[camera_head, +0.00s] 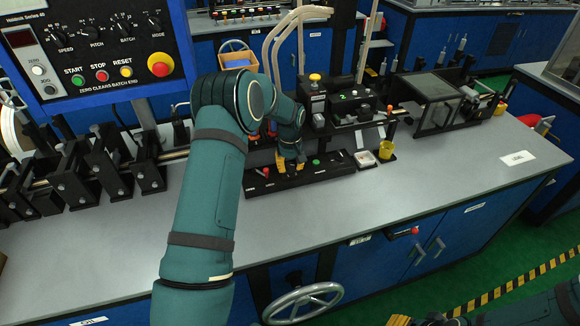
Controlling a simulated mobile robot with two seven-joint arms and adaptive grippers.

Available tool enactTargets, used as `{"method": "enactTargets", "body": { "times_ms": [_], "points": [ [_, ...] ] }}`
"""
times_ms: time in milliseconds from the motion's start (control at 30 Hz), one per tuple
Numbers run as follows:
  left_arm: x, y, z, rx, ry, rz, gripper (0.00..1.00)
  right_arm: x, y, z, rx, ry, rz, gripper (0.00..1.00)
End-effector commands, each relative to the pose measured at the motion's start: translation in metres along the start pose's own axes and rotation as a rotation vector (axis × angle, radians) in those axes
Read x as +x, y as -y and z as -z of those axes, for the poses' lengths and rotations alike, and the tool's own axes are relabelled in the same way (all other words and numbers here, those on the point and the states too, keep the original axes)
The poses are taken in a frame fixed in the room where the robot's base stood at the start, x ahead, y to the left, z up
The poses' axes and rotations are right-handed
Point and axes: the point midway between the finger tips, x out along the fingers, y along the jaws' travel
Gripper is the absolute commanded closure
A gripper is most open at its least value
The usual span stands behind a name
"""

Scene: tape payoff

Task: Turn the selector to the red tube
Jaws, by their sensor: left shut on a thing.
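A long black base plate (330,167) lies on the grey bench top. It carries a small red-tipped part (266,171) at its left end and a green spot (316,162) right of its middle. My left gripper (291,165), with yellow-orange fingertips, is lowered onto the plate between the red part and the green spot. It is shut on a small part there, probably the selector, which is mostly hidden by the fingers. I cannot make out which way the selector points. My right gripper (400,320) shows only as a yellow-orange piece at the bottom edge.
A black device with a yellow knob (315,78) stands behind the plate. A yellow cup (386,150) and a small white tray (366,159) stand to its right. Black roller stands (75,180) fill the left. A control panel (105,50) rises at upper left. The bench's right front is clear.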

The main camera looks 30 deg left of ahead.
Motion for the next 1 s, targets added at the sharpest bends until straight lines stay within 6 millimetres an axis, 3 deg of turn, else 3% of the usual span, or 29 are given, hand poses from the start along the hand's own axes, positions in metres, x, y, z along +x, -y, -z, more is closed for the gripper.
{"method": "enactTargets", "body": {
  "times_ms": [500, 1000],
  "points": [
    [0.0004, 0.0001, -0.0003, 0.423, 0.001, 0.000, 1.00, 0.0047, -0.0018, -0.0024, -0.001, 0.005, 0.001, 0.53],
    [0.0005, 0.0001, -0.0004, 0.570, 0.002, 0.000, 1.00, 0.0055, -0.0021, -0.0029, -0.002, 0.006, 0.001, 0.53]
  ]
}}
